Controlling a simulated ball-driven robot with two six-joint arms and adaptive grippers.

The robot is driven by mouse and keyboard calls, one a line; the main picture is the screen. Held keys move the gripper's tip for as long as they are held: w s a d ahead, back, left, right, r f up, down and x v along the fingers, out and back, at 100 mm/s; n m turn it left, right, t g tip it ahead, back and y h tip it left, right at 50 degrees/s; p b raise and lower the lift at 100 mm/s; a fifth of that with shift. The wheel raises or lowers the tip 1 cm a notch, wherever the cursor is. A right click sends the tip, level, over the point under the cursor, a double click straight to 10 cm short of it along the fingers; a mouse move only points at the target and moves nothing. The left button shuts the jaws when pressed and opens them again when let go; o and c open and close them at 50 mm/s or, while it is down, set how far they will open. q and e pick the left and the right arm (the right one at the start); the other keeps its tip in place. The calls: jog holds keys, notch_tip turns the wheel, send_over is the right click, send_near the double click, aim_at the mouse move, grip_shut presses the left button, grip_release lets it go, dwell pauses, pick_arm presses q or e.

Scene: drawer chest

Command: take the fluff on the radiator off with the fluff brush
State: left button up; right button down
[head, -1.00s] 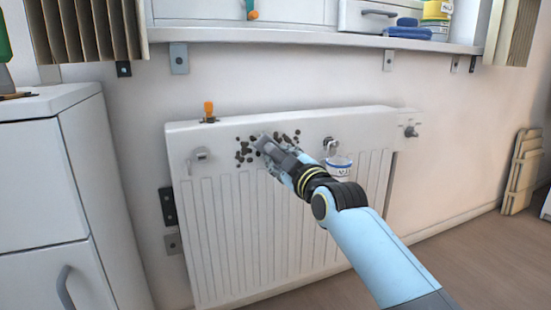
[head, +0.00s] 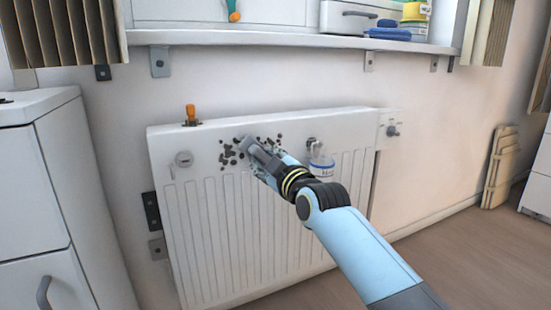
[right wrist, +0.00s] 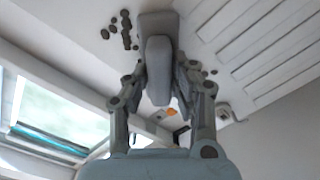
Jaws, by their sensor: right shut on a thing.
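The white radiator (head: 255,235) hangs on the wall. Dark specks of fluff (head: 227,155) lie on its upper front panel, left of my right gripper, with a few more just right of it. They also show in the right wrist view (right wrist: 125,30). My right gripper (head: 257,153) is at the radiator's upper front, shut on a grey block-like thing, seemingly the fluff brush (right wrist: 158,70). Its far end is at the panel among the fluff; whether it touches cannot be told. The gripper hides part of the panel. My left gripper is not in view.
An orange-topped thing (head: 191,114) stands on the radiator's top left. A white and blue cup (head: 321,168) hangs at its front, right of my gripper. A shelf (head: 270,39) runs above; a white cabinet (head: 30,190) stands left. A valve knob (head: 392,131) is at right.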

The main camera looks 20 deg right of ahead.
jog(key=shift+a+r, duration=0.1)
jog(key=shift+a, duration=2.35)
jog(key=shift+s+p, duration=0.1)
jog(key=shift+p, duration=0.2)
jog(key=shift+s+d+p, duration=0.1)
jog(key=shift+s+p, duration=0.35)
jog(key=shift+s, duration=2.4)
jog(key=s, duration=0.3)
